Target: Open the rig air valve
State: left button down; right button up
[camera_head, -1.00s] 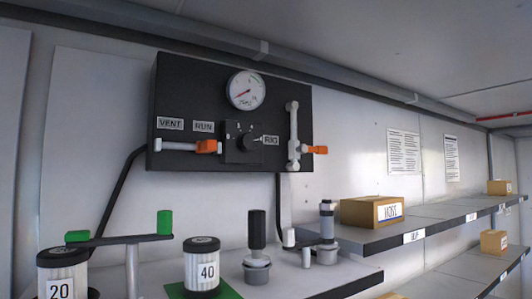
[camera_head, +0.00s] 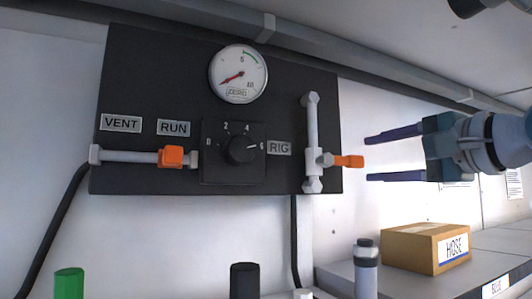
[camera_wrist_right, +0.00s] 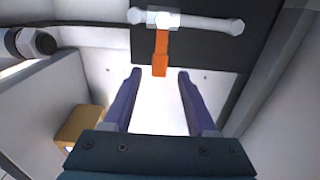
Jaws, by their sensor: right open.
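The rig air valve is a grey vertical pipe (camera_head: 312,135) on the right of the black panel (camera_head: 140,70), beside the RIG label (camera_head: 279,148). Its orange handle (camera_head: 349,161) sticks out to the right. My right gripper (camera_head: 367,156) comes in from the right, open, its two dark blue fingers pointing left just short of the handle tip. In the right wrist view the orange handle (camera_wrist_right: 160,55) points toward the space between the open fingers (camera_wrist_right: 158,75), apart from both. My left gripper is not in view.
The panel also holds a gauge (camera_head: 238,73), a black dial (camera_head: 241,149) and another orange-handled valve (camera_head: 172,157) by RUN. A HOSE box (camera_head: 425,247) sits on the shelf below my right gripper. A thin cylinder (camera_head: 366,268) stands left of the box.

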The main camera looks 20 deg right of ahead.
aim_at(358, 161)
jog(key=w, duration=0.1)
jog(key=w+p, duration=0.1)
jog(key=w, duration=0.1)
jog(key=w+p, duration=0.1)
jog(key=shift+w+a+r, duration=0.15)
jog(key=shift+a+r, duration=0.05)
jog(key=shift+a, duration=0.05)
jog(key=shift+w+f+p, duration=0.25)
jog(key=shift+w+p, duration=0.2)
jog(key=shift+w, duration=0.25)
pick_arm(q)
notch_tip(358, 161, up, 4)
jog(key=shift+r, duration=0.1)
pick_arm(e)
jog(key=shift+c, duration=0.3)
grip_shut()
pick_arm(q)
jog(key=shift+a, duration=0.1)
